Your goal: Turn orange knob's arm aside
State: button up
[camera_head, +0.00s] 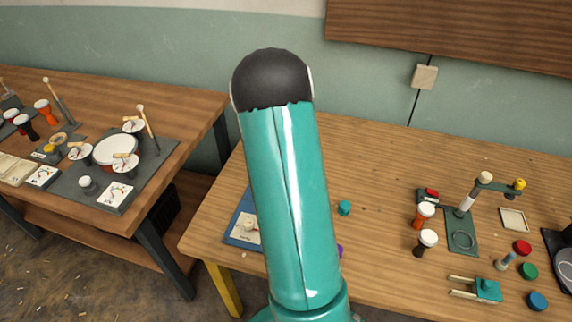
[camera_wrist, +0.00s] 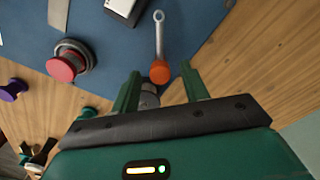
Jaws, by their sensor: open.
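An orange knob (camera_wrist: 160,72) shows in the wrist view at the edge of the blue mat. A thin pale arm (camera_wrist: 159,36) runs from it up the picture over the mat, ending in a small ring. My gripper (camera_wrist: 161,72) is open, its two green fingers on either side of the knob in the picture. I cannot tell whether the fingers touch it or how far above it they are. A grey cylindrical part (camera_wrist: 149,97) shows below the knob, between the fingers. In the head view my arm hides the knob.
The blue mat (camera_wrist: 105,35) lies on a wooden table (camera_head: 385,170). A red knob (camera_wrist: 62,68) on a grey round part stands left of my gripper, with a purple knob (camera_wrist: 12,90) farther left. Small drums (camera_head: 426,210) and a green stand are at the right.

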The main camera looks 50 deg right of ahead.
notch_tip(320, 180, up, 14)
dwell(0.4)
jog(key=shift+f, duration=0.1)
dwell(0.3)
jog(key=s+a+r+n+t, duration=0.1)
jog(key=a+r+n, duration=0.4)
jog(key=a, duration=0.5)
jog(key=s+a+r+n+t, duration=0.2)
jog(key=a+r+n, duration=0.3)
jog(key=a, duration=0.6)
jog(key=s+a+n+t, duration=0.1)
jog(key=s+a+n, duration=0.4)
jog(key=a+n, duration=0.1)
jog(key=s+a+r+n+t, duration=0.1)
jog(key=s+a+n, duration=0.4)
jog(key=a, duration=0.4)
jog(key=shift+s+n+t, duration=0.3)
jog(key=shift+s+n, duration=0.1)
jog(key=shift+s, duration=0.1)
